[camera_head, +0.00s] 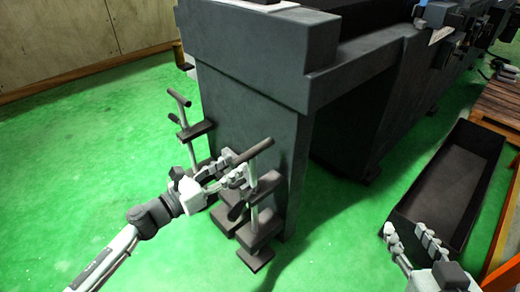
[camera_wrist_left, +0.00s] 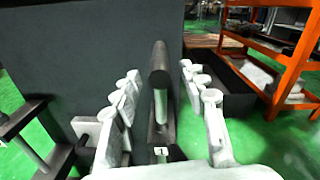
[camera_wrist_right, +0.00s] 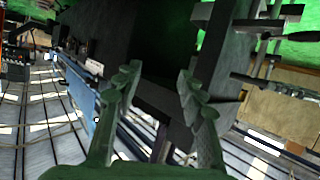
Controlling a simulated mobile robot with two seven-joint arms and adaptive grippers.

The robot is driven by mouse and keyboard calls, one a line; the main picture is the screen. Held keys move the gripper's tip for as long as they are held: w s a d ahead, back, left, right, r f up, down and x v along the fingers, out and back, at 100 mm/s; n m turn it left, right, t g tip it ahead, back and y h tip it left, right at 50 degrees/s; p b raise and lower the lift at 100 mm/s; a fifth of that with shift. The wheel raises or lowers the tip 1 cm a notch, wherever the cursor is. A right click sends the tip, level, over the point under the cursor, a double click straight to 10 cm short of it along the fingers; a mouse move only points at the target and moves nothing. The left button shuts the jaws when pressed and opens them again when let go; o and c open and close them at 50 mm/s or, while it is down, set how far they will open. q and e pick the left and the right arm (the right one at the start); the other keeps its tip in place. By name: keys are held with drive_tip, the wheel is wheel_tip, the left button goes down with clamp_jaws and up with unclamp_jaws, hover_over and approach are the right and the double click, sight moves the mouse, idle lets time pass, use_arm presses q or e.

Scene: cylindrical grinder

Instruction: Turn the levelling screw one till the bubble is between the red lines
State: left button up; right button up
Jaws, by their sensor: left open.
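Levelling screw one, a dark T-bar handle (camera_head: 254,151) on a pale upright rod, stands at the near end of the grey grinder (camera_head: 250,130). In the left wrist view the handle (camera_wrist_left: 160,65) stands between the fingers, with a "1" label (camera_wrist_left: 161,153) below it. My left gripper (camera_head: 230,178) is open around the handle, with gaps visible on both sides. My right gripper (camera_head: 406,233) is at the lower right, and its fingers are apart and empty in the right wrist view (camera_wrist_right: 158,80). No bubble or red lines are visible.
A second T-handled screw (camera_head: 180,98) stands further left along the grinder's end. A dark open bin (camera_head: 462,160) lies on the green floor at the right, beside an orange frame (camera_head: 503,235). The floor left of the grinder is clear.

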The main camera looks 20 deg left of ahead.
sight(253, 153)
use_arm(q)
drive_tip(key=shift+w+d, duration=0.15)
drive_tip(key=shift+w, duration=0.15)
drive_tip(key=x, duration=0.7)
drive_tip(key=shift+p, duration=0.35)
use_arm(e)
drive_tip(key=shift+g+h, duration=0.5)
drive_tip(key=shift+g, duration=0.4)
drive_tip(key=f, duration=0.1)
drive_tip(key=s+d+f, duration=0.1)
drive_tip(key=d+f, duration=0.1)
drive_tip(key=shift+s+d, duration=0.2)
drive_tip(key=shift+s, duration=0.05)
use_arm(q)
clamp_jaws()
